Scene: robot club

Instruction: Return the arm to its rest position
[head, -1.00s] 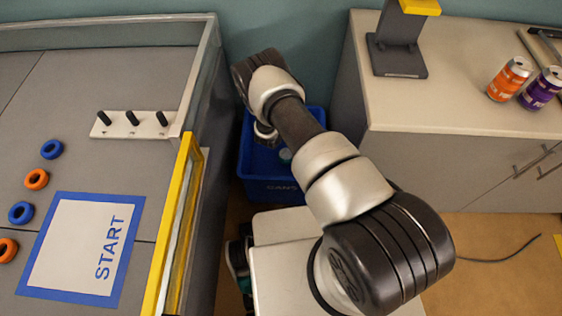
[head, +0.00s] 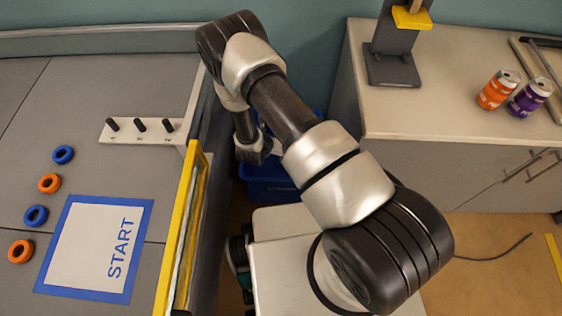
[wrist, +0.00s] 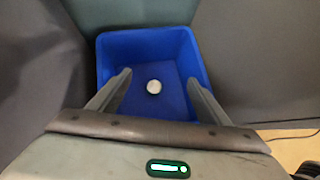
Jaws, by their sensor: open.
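My gripper (wrist: 157,95) is open in the wrist view, its two fingers apart with nothing between them. It hangs above a blue bin (wrist: 147,42) that stands on the floor. A small round whitish thing (wrist: 154,87) lies on the bin's bottom and shows between the fingers, well below them. In the head view my arm is raised and bent, its far end pointing down over the blue bin (head: 268,190). The arm hides much of the bin there, and the gripper's fingers cannot be made out in that view.
A walled game table (head: 100,110) with a yellow edge (head: 183,230) stands left of the bin. It bears a peg board (head: 143,131), several rings and a START mat (head: 95,248). A cabinet (head: 450,120) on the right holds an orange can (head: 497,90), a purple can (head: 530,97) and a dark stand (head: 392,65).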

